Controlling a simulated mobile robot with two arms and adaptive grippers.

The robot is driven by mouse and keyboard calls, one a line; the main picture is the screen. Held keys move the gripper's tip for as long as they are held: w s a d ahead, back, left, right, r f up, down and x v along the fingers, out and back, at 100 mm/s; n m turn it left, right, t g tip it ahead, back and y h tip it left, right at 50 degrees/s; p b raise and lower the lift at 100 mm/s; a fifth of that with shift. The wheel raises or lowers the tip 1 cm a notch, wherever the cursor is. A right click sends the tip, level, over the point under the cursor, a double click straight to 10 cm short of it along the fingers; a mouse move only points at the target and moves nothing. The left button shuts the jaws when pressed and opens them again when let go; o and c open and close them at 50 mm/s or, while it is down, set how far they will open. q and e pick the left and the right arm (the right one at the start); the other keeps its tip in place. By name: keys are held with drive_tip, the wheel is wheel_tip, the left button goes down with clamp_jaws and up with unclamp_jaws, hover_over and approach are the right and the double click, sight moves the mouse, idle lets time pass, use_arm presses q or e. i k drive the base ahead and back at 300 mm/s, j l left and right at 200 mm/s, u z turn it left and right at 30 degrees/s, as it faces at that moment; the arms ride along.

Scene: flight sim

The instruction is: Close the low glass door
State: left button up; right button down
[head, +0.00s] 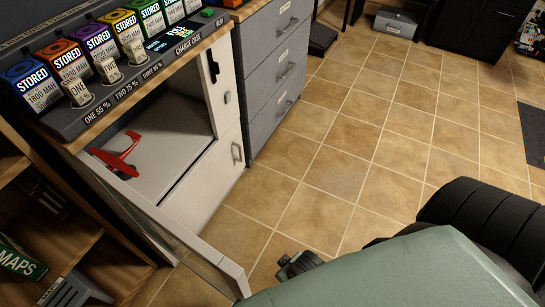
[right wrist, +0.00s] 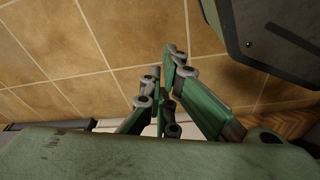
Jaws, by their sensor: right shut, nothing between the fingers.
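The low glass door (head: 232,275) stands open at the lower left of the head view, its pale frame swung out from the cabinet over the floor. The open white compartment (head: 165,140) behind it shows a red model plane (head: 118,157) inside. My right gripper (head: 298,265) is to the right of the door's outer edge, apart from it in the picture and partly hidden by my green arm. In the right wrist view its green fingers (right wrist: 164,78) are closed together and empty. My left gripper is in neither view.
Battery-like cases labelled STORED (head: 75,65) stand on the counter above the compartment. A grey drawer unit (head: 275,60) stands to the right of the cabinet. Wooden shelves (head: 70,250) are at the lower left. The tiled floor (head: 340,165) is largely clear.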

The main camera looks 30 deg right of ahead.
sight(230, 278)
drive_tip(key=k+l+u, duration=0.1)
drive_tip(key=l+u, duration=0.15)
drive_tip(key=l, duration=0.15)
drive_tip(key=k+l+u, duration=0.1)
drive_tip(key=l+u, duration=0.15)
drive_tip(key=k+l+u, duration=0.25)
drive_tip(key=l, duration=0.2)
drive_tip(key=k+l+u, duration=0.1)
drive_tip(key=l+u, duration=0.15)
drive_tip(key=l, duration=0.1)
